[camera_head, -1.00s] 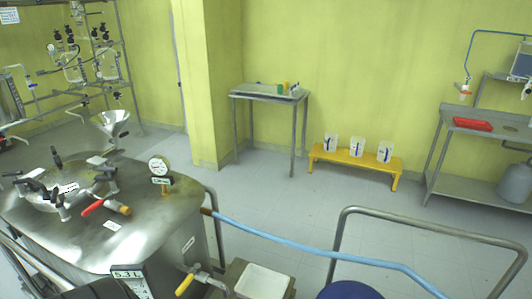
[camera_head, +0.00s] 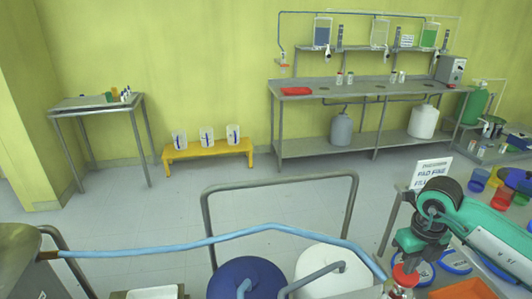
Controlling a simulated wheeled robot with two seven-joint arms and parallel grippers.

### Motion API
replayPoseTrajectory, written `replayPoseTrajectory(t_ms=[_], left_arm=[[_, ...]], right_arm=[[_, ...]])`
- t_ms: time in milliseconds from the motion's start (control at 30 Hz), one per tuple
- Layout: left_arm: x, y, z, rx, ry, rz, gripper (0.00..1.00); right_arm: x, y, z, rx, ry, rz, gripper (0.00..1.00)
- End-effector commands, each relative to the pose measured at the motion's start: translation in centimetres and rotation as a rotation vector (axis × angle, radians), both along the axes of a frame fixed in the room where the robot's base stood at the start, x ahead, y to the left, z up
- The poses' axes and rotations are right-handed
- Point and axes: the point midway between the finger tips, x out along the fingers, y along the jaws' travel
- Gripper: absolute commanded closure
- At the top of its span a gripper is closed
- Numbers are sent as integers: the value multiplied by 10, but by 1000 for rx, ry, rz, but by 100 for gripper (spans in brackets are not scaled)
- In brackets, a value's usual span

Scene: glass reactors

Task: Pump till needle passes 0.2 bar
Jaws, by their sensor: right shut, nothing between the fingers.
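The pressure gauge and its needle are out of view. Only an edge of the steel vessel (camera_head: 15,262) shows at the far left. A light blue hose (camera_head: 205,240) runs from it to the right, ending near my right gripper. My right gripper (camera_head: 406,262) points down at the lower right; it is shut with nothing between its fingers. A small red-topped part (camera_head: 404,276) is right below it; I cannot tell whether they touch, or whether it belongs to a pump. My left gripper is not in view.
A side table with coloured containers (camera_head: 478,180) is at the right. A yellow bench (camera_head: 208,150), a small table (camera_head: 95,103) and a steel workbench (camera_head: 350,88) line the wall. Floor between is clear.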

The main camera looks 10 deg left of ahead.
Motion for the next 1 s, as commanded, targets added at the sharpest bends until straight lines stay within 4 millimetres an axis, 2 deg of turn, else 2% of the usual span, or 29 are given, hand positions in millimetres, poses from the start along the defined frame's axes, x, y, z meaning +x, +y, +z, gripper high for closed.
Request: replayPoseTrajectory(t_ms=[33,167,433,1000], left_arm=[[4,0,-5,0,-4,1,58],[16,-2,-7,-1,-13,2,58],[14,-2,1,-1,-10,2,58],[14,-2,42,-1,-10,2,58]], right_arm=[[-1,0,-10,0,4,1,100],[-1,0,-21,-1,5,1,100],[-1,0,-10,-1,4,1,100],[0,0,67,0,1,1,100]])
